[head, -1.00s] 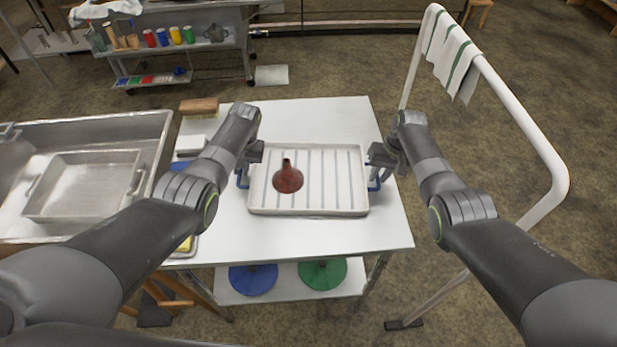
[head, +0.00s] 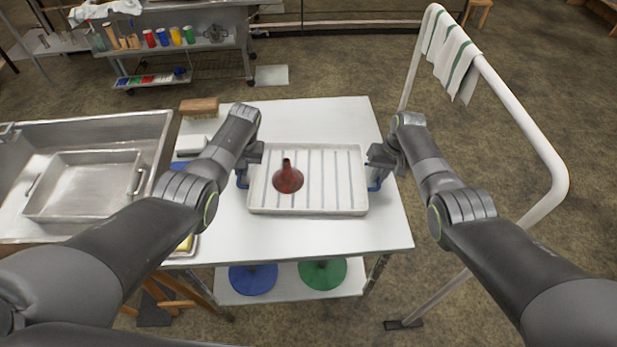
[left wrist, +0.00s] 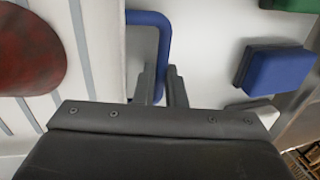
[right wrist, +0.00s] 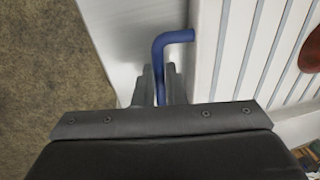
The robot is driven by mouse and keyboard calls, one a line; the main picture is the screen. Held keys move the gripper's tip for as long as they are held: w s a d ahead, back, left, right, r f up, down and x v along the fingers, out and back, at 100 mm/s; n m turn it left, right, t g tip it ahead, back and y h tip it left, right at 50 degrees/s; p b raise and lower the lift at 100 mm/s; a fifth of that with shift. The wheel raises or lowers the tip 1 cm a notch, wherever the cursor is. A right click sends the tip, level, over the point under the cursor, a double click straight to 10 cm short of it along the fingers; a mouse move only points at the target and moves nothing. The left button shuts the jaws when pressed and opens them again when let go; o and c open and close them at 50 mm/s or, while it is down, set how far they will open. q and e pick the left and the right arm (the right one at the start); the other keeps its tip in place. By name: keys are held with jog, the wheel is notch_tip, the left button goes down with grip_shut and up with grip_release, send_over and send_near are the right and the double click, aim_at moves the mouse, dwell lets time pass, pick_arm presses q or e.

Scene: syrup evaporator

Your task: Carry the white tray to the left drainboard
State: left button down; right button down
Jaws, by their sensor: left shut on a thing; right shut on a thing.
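The white tray (head: 330,207) with grey-blue stripes lies level over the white table, and I cannot tell whether it touches the tabletop. A dark red funnel (head: 288,179) stands in it, left of the middle, spout up. My left gripper (head: 243,180) is shut on the tray's left blue handle (left wrist: 149,18), seen between the fingers (left wrist: 163,85) in the left wrist view. My right gripper (head: 375,180) is shut on the right blue handle (right wrist: 175,38), between the fingers (right wrist: 160,85) in the right wrist view. No separate left drainboard is clear to me; my left arm hides part of that side.
A steel sink (head: 150,125) holding a steel pan (head: 85,187) is left of the table (head: 300,120). A brush (head: 199,106), a white block (head: 190,143) and a blue sponge (left wrist: 275,70) sit on the table's left. A white rail (head: 530,125) with a towel stands right.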

pick_arm(q)
jog(key=shift+r, duration=0.25)
pick_arm(e)
jog(key=shift+r, duration=0.25)
